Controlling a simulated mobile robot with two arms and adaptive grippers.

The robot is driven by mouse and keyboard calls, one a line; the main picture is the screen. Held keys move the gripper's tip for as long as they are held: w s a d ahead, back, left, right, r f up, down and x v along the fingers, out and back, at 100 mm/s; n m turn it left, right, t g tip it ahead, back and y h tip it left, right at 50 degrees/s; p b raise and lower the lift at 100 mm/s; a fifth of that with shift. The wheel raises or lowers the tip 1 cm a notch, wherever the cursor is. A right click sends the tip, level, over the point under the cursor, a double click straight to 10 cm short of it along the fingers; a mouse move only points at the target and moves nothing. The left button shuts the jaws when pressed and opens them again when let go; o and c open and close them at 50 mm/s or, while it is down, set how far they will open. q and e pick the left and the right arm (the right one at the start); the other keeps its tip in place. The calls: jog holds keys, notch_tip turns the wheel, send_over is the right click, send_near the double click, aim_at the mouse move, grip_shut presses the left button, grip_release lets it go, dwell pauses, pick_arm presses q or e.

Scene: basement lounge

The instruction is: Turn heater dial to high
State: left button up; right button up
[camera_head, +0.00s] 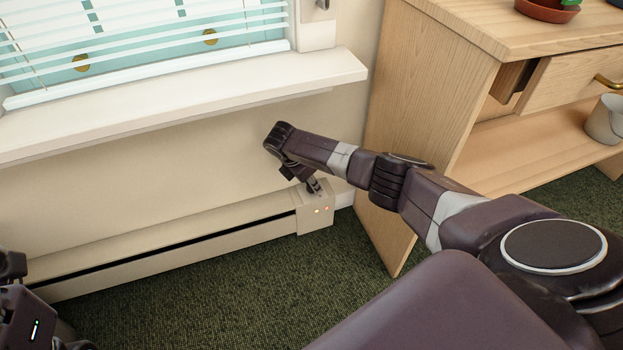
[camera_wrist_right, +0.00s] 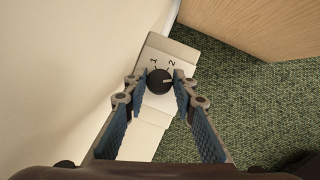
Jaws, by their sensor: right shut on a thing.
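The baseboard heater (camera_head: 180,240) runs along the wall under the window sill, with a control box (camera_head: 315,212) at its right end. On top of the box, the black dial (camera_wrist_right: 157,80) shows in the right wrist view, with "1" and "2" printed beyond it. A pale line on the dial points roughly right. My right gripper (camera_wrist_right: 160,85) is shut on the dial, one finger on each side. In the head view my right gripper (camera_head: 315,187) reaches down onto the box and hides the dial. My left gripper (camera_head: 45,325) is partly visible at the lower left; its fingers are unclear.
The white window sill (camera_head: 200,92) juts out above the heater. A wooden cabinet (camera_head: 425,110) stands close to the right of the control box. Green carpet (camera_head: 240,290) in front is clear.

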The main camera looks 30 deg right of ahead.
jog(key=shift+d, duration=0.1)
dwell(0.3)
jog(key=o, duration=1.2)
jog(key=shift+c, duration=0.2)
jog(key=shift+r, duration=0.1)
jog(key=v, duration=0.7)
jog(key=shift+r, duration=0.1)
